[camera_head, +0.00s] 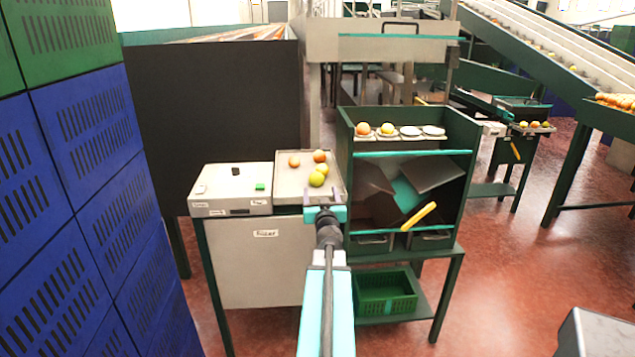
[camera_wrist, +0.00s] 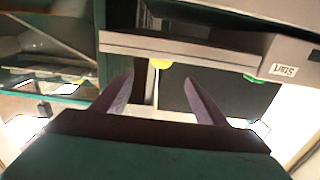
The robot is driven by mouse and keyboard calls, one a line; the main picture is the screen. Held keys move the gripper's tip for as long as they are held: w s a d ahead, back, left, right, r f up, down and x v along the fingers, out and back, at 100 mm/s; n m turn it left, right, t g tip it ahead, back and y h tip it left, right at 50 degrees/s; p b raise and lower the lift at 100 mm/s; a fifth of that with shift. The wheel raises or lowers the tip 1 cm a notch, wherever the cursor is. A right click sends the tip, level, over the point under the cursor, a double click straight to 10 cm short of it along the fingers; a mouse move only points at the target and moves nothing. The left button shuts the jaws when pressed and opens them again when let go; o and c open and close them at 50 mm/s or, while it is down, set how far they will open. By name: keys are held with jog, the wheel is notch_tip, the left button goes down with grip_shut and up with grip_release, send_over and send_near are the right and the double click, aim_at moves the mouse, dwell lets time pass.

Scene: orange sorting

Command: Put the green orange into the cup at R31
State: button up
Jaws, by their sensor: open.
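The green orange (camera_head: 316,180) lies near the front of a grey tray (camera_head: 284,188), with a yellow-green orange (camera_head: 322,169) just behind it. My gripper (camera_head: 322,195) is open and empty at the tray's front edge, close to the green orange and apart from it. In the wrist view my two fingers (camera_wrist: 160,92) are spread, with a yellowish fruit (camera_wrist: 160,63) partly hidden beyond them; I cannot tell which fruit it is. Several white cups stand in a row on the green rack; two right-hand ones (camera_head: 411,132) look empty. No R31 label is readable.
Two orange-coloured oranges (camera_head: 320,156) (camera_head: 294,160) lie at the tray's back. The two left cups hold an orange (camera_head: 362,129) and a yellowish fruit (camera_head: 387,129). A grey box (camera_head: 230,203) adjoins the tray. The green rack (camera_head: 345,150) stands right; blue crates (camera_head: 85,150) are left.

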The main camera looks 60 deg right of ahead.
aim_at(317, 179)
jog(key=shift+s+a, duration=0.2)
jog(key=shift+w+d, duration=0.1)
jog(key=shift+d, duration=0.05)
jog(key=shift+x, duration=4.2)
jog(key=shift+b+x, duration=0.45)
jog(key=shift+x, duration=2.15)
jog(key=c, duration=1.2)
jog(key=shift+c, duration=0.2)
